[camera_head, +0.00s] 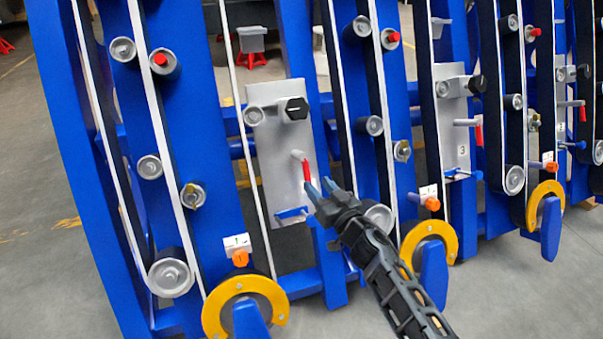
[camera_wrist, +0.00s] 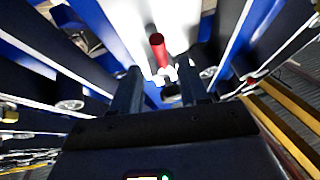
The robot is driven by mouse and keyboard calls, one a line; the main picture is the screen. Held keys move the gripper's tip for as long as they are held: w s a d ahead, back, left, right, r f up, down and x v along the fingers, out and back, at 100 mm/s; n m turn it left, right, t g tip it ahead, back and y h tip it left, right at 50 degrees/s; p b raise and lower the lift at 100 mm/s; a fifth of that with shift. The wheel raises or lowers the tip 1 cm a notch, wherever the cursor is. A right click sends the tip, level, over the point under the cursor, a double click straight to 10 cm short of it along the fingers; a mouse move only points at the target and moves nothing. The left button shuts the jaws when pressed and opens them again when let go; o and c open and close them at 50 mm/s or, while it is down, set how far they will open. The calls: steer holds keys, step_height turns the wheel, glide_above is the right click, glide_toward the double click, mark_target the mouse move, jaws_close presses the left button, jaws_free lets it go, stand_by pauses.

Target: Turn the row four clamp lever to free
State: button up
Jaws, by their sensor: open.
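A lever with a red grip (camera_head: 306,171) sticks out from the grey plate (camera_head: 270,170) on the nearer row. Its grey stem is above and the grip hangs nearly straight down. I cannot read a row number on this plate; the plate farther right shows a 3. My gripper (camera_head: 319,187) is open and empty, just below and right of the red grip. In the wrist view, the red grip (camera_wrist: 158,48) lies ahead of the gap between my two fingers (camera_wrist: 160,88). I cannot tell whether anything touches.
A black knob (camera_head: 296,108) sits above the lever, and a small blue handle (camera_head: 292,213) below it. A second grey plate (camera_head: 453,130) has a similar red lever (camera_head: 478,134). Blue uprights, belts and rollers (camera_head: 379,216) stand close around my gripper. Yellow rings (camera_head: 428,232) are lower down.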

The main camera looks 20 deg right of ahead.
mark_target(309, 176)
steer(key=w+b, duration=0.2)
steer(key=w, duration=0.1)
steer(key=w+a+b, duration=0.1)
steer(key=w, duration=0.1)
steer(key=shift+w+f+b, duration=0.15)
steer(key=shift+w+b, duration=0.2)
steer(key=shift+w, duration=0.05)
steer(key=shift+w+a+b, duration=0.15)
steer(key=shift+w+b, duration=0.15)
steer(key=shift+w, duration=0.35)
jaws_close()
